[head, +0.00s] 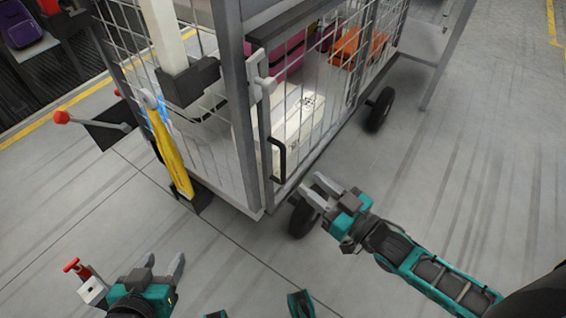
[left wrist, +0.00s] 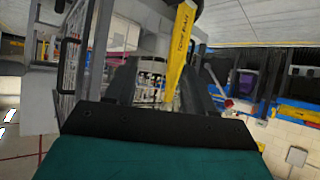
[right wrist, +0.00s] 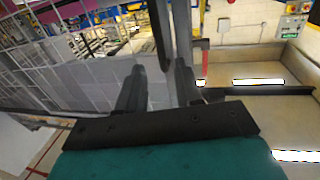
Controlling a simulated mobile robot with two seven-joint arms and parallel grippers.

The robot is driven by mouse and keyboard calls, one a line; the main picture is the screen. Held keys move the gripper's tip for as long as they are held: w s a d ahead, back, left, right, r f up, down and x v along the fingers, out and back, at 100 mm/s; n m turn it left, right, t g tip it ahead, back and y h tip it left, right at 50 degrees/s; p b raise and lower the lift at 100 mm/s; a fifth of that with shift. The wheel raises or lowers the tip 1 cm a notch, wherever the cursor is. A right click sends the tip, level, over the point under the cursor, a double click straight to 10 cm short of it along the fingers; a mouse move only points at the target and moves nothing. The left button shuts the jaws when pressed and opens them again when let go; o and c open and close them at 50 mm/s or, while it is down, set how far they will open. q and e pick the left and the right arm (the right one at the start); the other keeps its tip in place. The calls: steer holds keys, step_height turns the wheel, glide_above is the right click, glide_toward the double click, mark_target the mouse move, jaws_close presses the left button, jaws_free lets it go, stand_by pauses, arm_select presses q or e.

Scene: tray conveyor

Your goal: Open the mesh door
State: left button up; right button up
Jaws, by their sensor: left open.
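The mesh door (head: 310,105) is a grey wire panel on the front of a wheeled cage cart and looks shut, flush with its frame. Its black bar handle (head: 279,160) is upright near the door's left edge. A pale latch (head: 262,75) sits higher on the frame. My right gripper (head: 322,188) is open and empty, a little right of and below the handle in the head view. In the right wrist view a dark bar (right wrist: 160,30), apparently the handle, shows beyond and between its fingers. My left gripper (head: 163,264) is open and empty, low at the left, away from the door.
Boxes and orange and pink items lie inside the cage. A cart wheel (head: 303,215) is beside my right gripper. Floor on the right is clear.

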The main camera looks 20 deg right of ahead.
steer(key=b, duration=0.2)
glide_above(283, 180)
steer(key=shift+w+d, duration=0.1)
steer(key=shift+w, duration=0.2)
jaws_close()
stand_by(0.4)
